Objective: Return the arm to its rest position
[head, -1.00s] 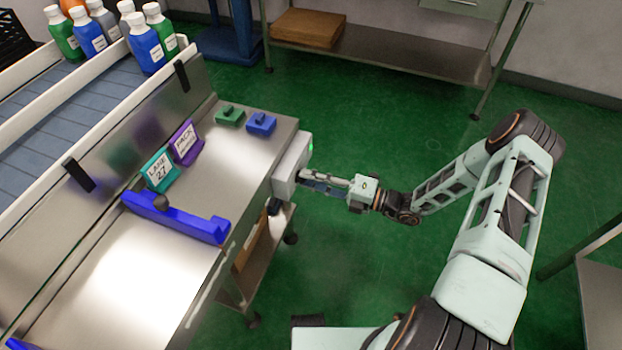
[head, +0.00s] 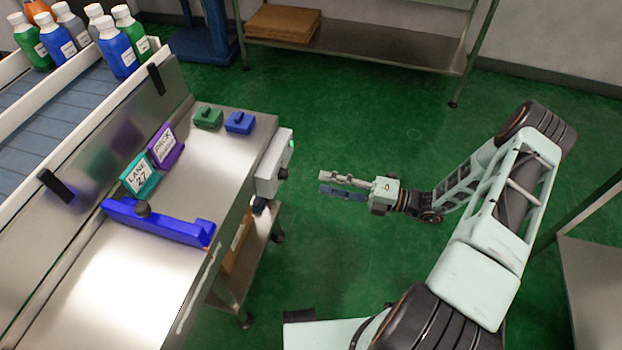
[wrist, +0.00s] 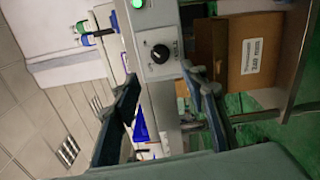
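My gripper (head: 326,184) is out over the green floor, to the right of the control box at the end of the steel bench. It is clear of the box and touches nothing. In the wrist view its two fingers (wrist: 165,98) stand apart with nothing held between them. My pale green arm (head: 490,260) runs bent along the right side of the head view. The grey control box (head: 270,165) has a lit green lamp; its black knob (wrist: 160,53) shows in the wrist view ahead of the fingers.
The steel bench (head: 225,150) carries a blue bar (head: 165,222), a teal sign (head: 139,176), a purple sign (head: 164,147) and green and blue blocks. Bottles stand at upper left. A cardboard box (wrist: 240,55) sits under the bench. Open green floor (head: 330,260) surrounds my gripper.

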